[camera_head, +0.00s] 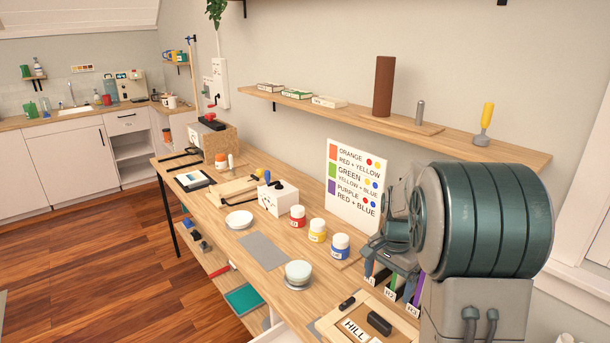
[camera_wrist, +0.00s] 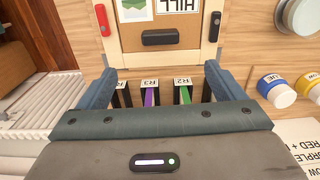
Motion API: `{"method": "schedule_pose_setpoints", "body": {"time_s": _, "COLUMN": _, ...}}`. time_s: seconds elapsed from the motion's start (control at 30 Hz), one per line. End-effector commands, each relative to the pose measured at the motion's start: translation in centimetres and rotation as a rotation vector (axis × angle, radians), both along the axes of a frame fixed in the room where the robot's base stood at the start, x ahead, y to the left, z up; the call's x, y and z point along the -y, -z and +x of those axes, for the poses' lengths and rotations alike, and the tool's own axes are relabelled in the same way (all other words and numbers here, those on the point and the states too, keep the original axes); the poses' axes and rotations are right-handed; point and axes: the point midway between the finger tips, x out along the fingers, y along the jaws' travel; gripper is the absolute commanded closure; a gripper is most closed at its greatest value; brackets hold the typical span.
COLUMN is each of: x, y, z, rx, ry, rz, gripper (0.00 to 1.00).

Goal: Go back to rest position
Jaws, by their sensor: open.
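My gripper (camera_head: 391,268) is open, low over the right end of the wooden workbench (camera_head: 190,199). In the wrist view, my gripper (camera_wrist: 157,84) has its two blue-grey fingers wide apart with nothing held between them. Between and beyond the fingers stand black holders labelled R2 (camera_wrist: 182,82) and R3 (camera_wrist: 149,83), with a green strip (camera_wrist: 185,95) and a purple strip (camera_wrist: 152,97). A third holder, at the left finger, is partly hidden. I cannot tell how close the fingers are to the holders.
A wood-framed board (camera_head: 373,326) marked HILL lies in front, with a black block (camera_head: 379,323) on it. Red (camera_head: 297,217), yellow (camera_head: 317,230) and blue (camera_head: 340,246) paint jars stand left of my gripper. A colour chart (camera_head: 354,185) stands behind. A wall shelf (camera_head: 460,137) runs above.

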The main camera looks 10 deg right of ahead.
Motion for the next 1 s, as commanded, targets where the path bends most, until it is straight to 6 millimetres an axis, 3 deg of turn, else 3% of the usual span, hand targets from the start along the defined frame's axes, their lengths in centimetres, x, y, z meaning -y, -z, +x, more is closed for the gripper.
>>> {"method": "schedule_pose_setpoints", "body": {"time_s": 0.3, "x": -3.9, "y": -4.5, "z": -5.8, "rx": 0.08, "ry": -0.273, "rz": -0.004, "gripper": 0.11}}
{"method": "schedule_pose_setpoints", "body": {"time_s": 0.5, "x": -6.2, "y": -6.3, "z": -10.3, "rx": 0.131, "ry": -0.47, "rz": -0.023, "gripper": 0.11}}
{"method": "schedule_pose_setpoints", "body": {"time_s": 0.8, "x": -8.8, "y": -7.2, "z": -17.1, "rx": 0.199, "ry": -0.76, "rz": -0.077, "gripper": 0.11}}
{"method": "schedule_pose_setpoints", "body": {"time_s": 1.0, "x": -9.7, "y": -6.9, "z": -20.3, "rx": 0.226, "ry": -0.898, "rz": -0.114, "gripper": 0.11}}
